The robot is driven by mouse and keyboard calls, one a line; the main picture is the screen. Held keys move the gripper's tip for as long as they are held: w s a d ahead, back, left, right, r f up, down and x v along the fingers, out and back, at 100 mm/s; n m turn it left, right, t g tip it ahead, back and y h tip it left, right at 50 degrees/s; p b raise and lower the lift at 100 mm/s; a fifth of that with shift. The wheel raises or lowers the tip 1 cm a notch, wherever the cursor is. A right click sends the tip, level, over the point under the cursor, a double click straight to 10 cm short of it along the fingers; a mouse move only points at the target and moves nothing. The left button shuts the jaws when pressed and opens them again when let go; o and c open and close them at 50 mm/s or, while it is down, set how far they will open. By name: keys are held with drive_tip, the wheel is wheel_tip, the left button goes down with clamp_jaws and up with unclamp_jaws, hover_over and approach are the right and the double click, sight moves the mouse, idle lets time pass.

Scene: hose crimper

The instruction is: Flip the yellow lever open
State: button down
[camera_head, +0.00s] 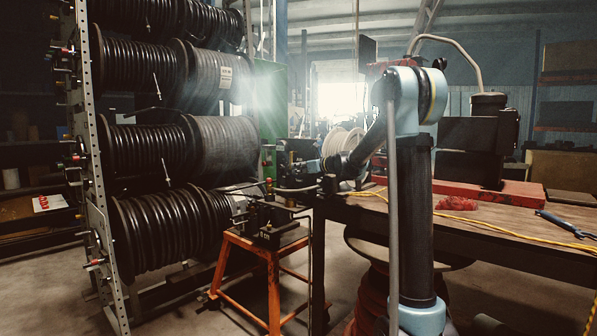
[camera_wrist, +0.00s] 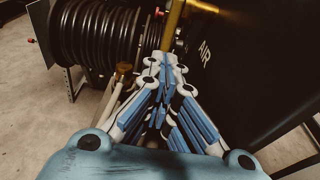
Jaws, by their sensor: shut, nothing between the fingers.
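The yellow lever (camera_wrist: 173,24) shows at the top of the wrist view as an upright yellow bar running down toward my fingertips. A brighter yellow piece lies beside its top, at the picture's edge. My gripper (camera_wrist: 165,62) has its blue and white fingers drawn together, shut and empty. Its tips are at the lever's lower visible end; I cannot tell whether they touch it. The fingers hide what lies below. In the head view my arm reaches down left to the dark equipment by the bench end, and I cannot make out the lever there.
A dark panel marked AIR (camera_wrist: 240,60) stands close on the right in the wrist view. Black hose reels (camera_head: 170,235) fill the rack at left. An orange stand (camera_head: 272,275) carries a small machine. The wooden bench (camera_head: 480,228) is at right, with a yellow cable across it.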

drive_tip(key=shift+s+d+f, duration=0.1)
drive_tip(key=shift+d, duration=0.05)
drive_tip(key=s+d+f+n+g+h, duration=0.1)
drive_tip(key=s+d+n, duration=0.25)
drive_tip(key=s, duration=0.45)
drive_tip(key=s+d+f+n+g+h, duration=0.1)
drive_tip(key=s+d+f+n, duration=0.15)
drive_tip(key=s+d, duration=0.45)
drive_tip(key=s+d+f+n+g+h, duration=0.2)
drive_tip(key=s+d+f+n, duration=0.4)
drive_tip(key=s, duration=0.7)
drive_tip(key=s+d+f+n+g+h, duration=0.1)
drive_tip(key=s+d+f+n+h, duration=0.4)
drive_tip(key=s+f, duration=0.6)
drive_tip(key=s+d+f+n+g+h, duration=0.2)
drive_tip(key=s+d+f+n, duration=0.5)
drive_tip(key=s, duration=0.8)
drive_tip(key=shift+s+d+f+n+g+h, duration=0.15)
drive_tip(key=shift+s+f+n+g+h, duration=0.2)
drive_tip(key=shift+f+n+h, duration=0.45)
